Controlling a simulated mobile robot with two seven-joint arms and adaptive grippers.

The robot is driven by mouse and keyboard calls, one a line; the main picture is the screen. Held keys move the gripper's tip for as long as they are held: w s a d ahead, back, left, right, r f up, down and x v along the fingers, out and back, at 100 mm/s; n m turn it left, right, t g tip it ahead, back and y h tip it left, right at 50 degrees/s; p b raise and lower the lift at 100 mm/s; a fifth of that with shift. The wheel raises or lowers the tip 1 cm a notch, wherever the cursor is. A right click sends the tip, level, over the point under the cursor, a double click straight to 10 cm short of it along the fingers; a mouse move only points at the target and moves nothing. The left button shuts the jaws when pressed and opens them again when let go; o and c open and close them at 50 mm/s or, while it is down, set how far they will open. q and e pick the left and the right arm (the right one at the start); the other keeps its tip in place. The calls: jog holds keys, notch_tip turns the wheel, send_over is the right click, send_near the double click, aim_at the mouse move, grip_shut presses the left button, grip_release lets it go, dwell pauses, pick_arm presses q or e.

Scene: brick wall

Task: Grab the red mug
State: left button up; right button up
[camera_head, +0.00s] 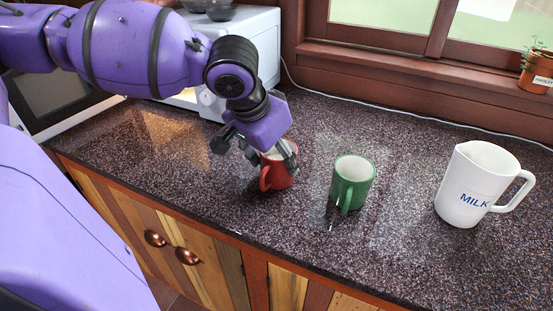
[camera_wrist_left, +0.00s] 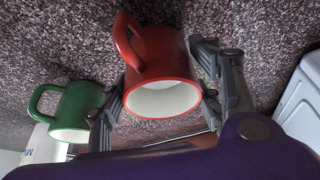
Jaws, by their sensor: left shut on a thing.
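The red mug (camera_head: 275,172) stands on the dark speckled countertop in the head view, its handle toward the front left. My left gripper (camera_head: 270,152) comes down over it from above and is shut on it, with fingers at the mug's sides. In the left wrist view the red mug (camera_wrist_left: 160,70) shows its white inside, between the two fingers of my left gripper (camera_wrist_left: 165,95). Part of the mug's rim is hidden by the gripper in the head view. I cannot tell whether the mug is lifted. My right gripper is not in view.
A green mug (camera_head: 353,182) stands to the right of the red mug. A white milk jug (camera_head: 470,190) stands further right. A white appliance (camera_head: 262,50) is behind my left arm. A potted plant (camera_head: 538,72) sits on the window sill. The counter's front edge runs below the mugs.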

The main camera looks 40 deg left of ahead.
pick_arm(q)
jog(key=shift+r+p, duration=0.35)
jog(key=shift+r, duration=0.75)
jog(key=s+d+r+b, duration=0.2)
jog(key=s+d+r, duration=0.6)
jog(key=d+r, duration=0.2)
jog(key=shift+s+d+r, duration=0.15)
jog(key=shift+d+r, duration=0.25)
jog(key=shift+d, duration=0.15)
dwell(0.5)
